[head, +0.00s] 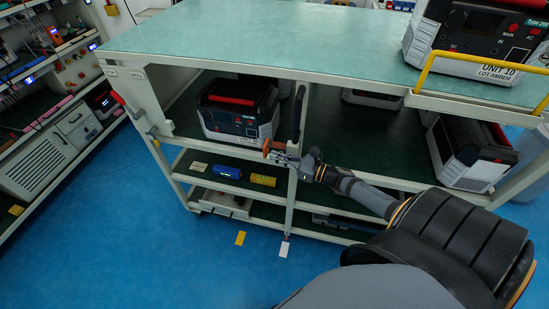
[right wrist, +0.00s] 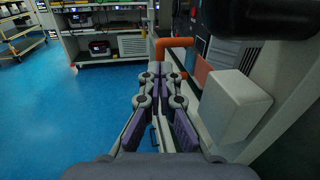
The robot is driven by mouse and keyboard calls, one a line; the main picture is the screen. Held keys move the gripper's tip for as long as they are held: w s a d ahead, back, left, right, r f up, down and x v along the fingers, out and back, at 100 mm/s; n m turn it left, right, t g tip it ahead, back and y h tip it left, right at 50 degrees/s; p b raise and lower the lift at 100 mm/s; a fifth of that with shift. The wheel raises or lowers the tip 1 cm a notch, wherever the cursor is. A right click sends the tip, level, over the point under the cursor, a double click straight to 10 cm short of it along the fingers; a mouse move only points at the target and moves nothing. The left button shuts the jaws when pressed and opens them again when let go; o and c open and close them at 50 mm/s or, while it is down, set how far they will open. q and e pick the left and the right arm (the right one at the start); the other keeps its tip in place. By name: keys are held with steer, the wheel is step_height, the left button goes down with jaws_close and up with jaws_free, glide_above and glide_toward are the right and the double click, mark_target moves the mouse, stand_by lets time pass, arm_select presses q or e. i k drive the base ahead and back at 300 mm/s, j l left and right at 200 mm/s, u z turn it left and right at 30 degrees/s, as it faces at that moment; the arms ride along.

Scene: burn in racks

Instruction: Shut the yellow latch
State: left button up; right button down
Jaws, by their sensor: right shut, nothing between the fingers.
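An orange bent bar (head: 267,147), the only latch-like part near my gripper, is by the middle post of the bench's upper shelf. In the right wrist view this bar (right wrist: 172,42) rises just beyond the fingertips and bends right. My right gripper (head: 274,153) is shut and empty. Its fingertips (right wrist: 160,70) are close to the bar; I cannot tell if they touch it. A small yellow-orange part (head: 156,143) is on the bench's left post, too small to make out. My left gripper is not in view.
A power unit (head: 238,113) with a red handle sits on the shelf behind the gripper. A pale block (right wrist: 235,103) on the frame is close on the right. The green bench top (head: 260,40) is above. Open blue floor (head: 150,250) is at the left.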

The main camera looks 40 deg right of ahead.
mark_target(152, 132)
steer(key=i+j, duration=0.5)
steer(key=j, duration=0.15)
steer(key=i+j, duration=0.5)
steer(key=j, duration=0.15)
steer(key=k, duration=0.15)
